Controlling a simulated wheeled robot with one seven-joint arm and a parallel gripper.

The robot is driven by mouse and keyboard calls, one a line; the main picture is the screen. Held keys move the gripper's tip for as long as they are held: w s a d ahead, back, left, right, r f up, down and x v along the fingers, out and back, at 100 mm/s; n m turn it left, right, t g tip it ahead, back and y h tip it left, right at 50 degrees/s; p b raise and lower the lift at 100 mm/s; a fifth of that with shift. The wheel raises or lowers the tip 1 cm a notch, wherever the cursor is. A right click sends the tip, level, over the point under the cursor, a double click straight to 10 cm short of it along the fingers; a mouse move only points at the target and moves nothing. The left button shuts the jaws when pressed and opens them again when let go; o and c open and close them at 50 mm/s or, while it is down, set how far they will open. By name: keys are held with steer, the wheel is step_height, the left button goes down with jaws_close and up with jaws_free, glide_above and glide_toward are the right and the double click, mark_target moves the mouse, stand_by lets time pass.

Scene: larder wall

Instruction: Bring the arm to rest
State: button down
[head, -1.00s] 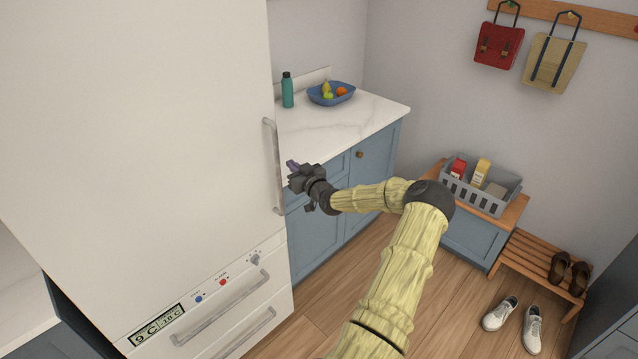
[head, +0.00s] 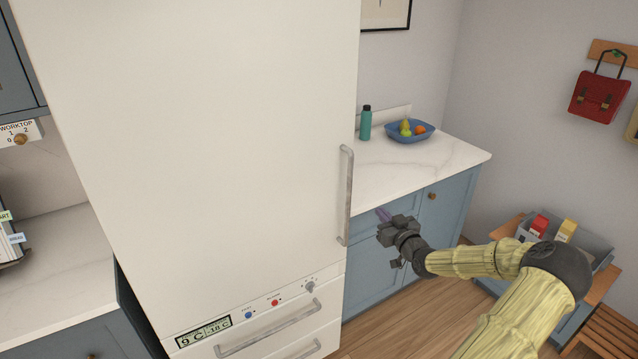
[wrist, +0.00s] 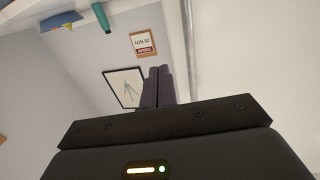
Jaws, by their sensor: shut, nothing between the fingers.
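My gripper (head: 383,214) is in the head view, in front of the blue cabinet and to the right of the tall white fridge (head: 190,150). Its fingers also show in the wrist view (wrist: 157,85), pressed together with nothing between them. My arm is bent at the elbow and reaches in from the lower right. The fridge's upright handle (head: 346,195) is a little to the left of the gripper and apart from it in the head view. The fridge door looks shut.
A worktop (head: 440,165) behind the gripper holds a teal bottle (head: 365,124) and a blue fruit bowl (head: 408,134). A grey crate (head: 585,240) with cartons stands on a low bench at the right. A freezer drawer handle (head: 270,330) sticks out below. Wooden floor shows between.

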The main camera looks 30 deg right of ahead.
steer(key=shift+s, duration=0.1)
steer(key=w+a+f+n+g+y, duration=0.2)
steer(key=a+f+g, duration=0.15)
steer(key=a, duration=0.85)
steer(key=w+a+f+n+g+y, duration=0.25)
steer(key=a+g, duration=0.25)
steer(key=a, duration=0.7)
steer(key=s+a+r+m+g, duration=0.1)
steer(key=s+a+r+g, duration=0.2)
steer(key=s+a, duration=0.7)
steer(key=s+a+r+m+g, duration=0.1)
steer(key=s+a+r+g, duration=0.2)
steer(key=s+a, duration=0.7)
step_height(320, 180, up, 2)
steer(key=shift+s+a+h, duration=0.15)
steer(key=shift+h, duration=0.2)
